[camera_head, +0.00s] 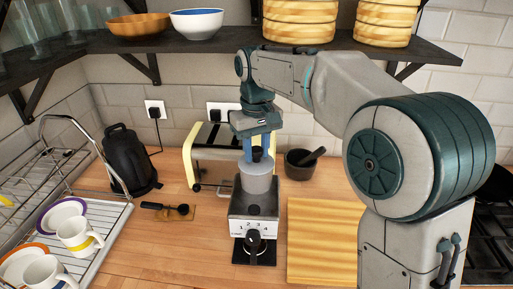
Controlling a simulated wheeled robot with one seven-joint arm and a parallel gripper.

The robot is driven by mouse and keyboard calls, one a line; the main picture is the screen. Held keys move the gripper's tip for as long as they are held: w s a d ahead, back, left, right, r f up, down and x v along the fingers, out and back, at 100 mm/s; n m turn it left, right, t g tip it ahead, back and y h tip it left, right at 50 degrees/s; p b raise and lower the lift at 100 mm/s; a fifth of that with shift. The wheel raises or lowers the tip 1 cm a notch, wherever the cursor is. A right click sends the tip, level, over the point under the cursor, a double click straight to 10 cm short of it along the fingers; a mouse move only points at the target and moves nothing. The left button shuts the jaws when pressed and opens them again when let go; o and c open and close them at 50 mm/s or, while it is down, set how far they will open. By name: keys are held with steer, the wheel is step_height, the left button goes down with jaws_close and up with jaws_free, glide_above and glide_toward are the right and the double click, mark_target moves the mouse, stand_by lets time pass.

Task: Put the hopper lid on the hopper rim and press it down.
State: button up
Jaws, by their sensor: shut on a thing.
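The grinder (254,229) stands on the counter at the middle of the picture, with a numbered dial on its front. Its pale, translucent hopper (257,184) is on top and upright. My gripper (257,151) points straight down over the hopper, its blue fingers shut on the dark knob of the hopper lid (257,164). The lid is at the hopper's top, roughly centred over it. I cannot tell whether it touches the hopper rim or is a little above it. The far side of the rim is hidden.
A cream toaster (205,160) stands close behind left, a dark mortar (297,169) behind right. A wooden board (325,240) lies right of the grinder; a black scoop (168,208) lies left. A dish rack (105,225) is far left. A dark shelf (200,43) hangs above.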

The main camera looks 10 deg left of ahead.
mark_target(256, 149)
steer(key=shift+f, duration=0.25)
steer(key=o, duration=1)
steer(key=shift+r, duration=0.15)
step_height(256, 149, up, 13)
steer(key=s+d+f+m+t, duration=0.1)
steer(key=s+d+m, duration=0.15)
steer(key=d, duration=0.45)
steer(key=s+d+f+m+t, duration=0.1)
steer(key=s+d+f, duration=0.4)
steer(key=s+f, duration=0.1)
steer(key=s+d+f+m+t, duration=0.1)
steer(key=s+d+f+m, duration=0.1)
steer(key=s+d+f, duration=0.4)
steer(key=s+d+f+m, duration=0.1)
steer(key=s+d+f, duration=0.5)
steer(key=shift+f+m+t+b, duration=0.15)
steer(key=shift+m+t+b, duration=0.15)
steer(key=shift+t, duration=0.1)
